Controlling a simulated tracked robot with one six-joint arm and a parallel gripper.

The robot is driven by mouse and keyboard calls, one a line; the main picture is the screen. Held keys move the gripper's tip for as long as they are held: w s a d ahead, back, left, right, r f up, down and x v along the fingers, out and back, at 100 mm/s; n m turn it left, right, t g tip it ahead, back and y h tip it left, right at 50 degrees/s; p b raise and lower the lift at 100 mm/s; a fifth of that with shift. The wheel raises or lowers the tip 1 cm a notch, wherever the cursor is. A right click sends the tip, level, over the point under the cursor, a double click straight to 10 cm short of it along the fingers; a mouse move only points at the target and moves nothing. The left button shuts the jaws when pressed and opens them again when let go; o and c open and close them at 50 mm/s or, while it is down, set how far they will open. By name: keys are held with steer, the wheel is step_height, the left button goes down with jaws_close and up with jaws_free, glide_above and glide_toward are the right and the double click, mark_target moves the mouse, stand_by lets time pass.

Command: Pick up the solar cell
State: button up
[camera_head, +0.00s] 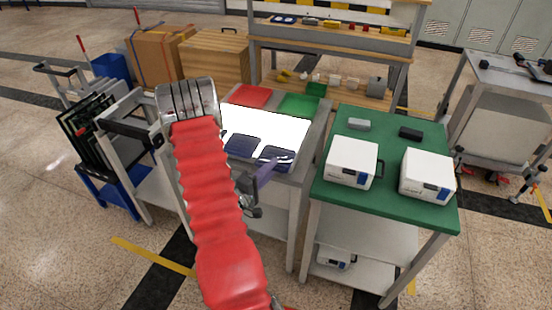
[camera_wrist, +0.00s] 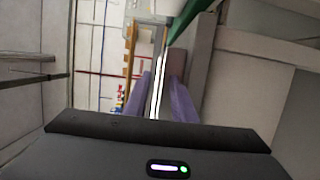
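Two dark blue solar cells lie on the bright white lit top of a table (camera_head: 288,125). One solar cell (camera_head: 242,146) is near the middle of the near edge, and the other solar cell (camera_head: 277,157) is at the near right corner. My gripper (camera_head: 274,168) has purple fingers that overlap the near edge of the right cell in the head view; I cannot tell whether they touch it. In the wrist view my gripper (camera_wrist: 159,85) has its two purple fingers apart, with bright white strips showing between them. No cell can be made out clearly there.
A red tray (camera_head: 250,96) and a green tray (camera_head: 300,104) sit behind the lit top. A green-topped bench (camera_head: 390,207) with white boxes (camera_head: 352,161) stands close on the right. A rack of dark panels (camera_head: 92,130) stands left. My red-sleeved arm hides part of the table's left side.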

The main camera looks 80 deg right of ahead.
steer(key=shift+c, duration=0.7)
jaws_close()
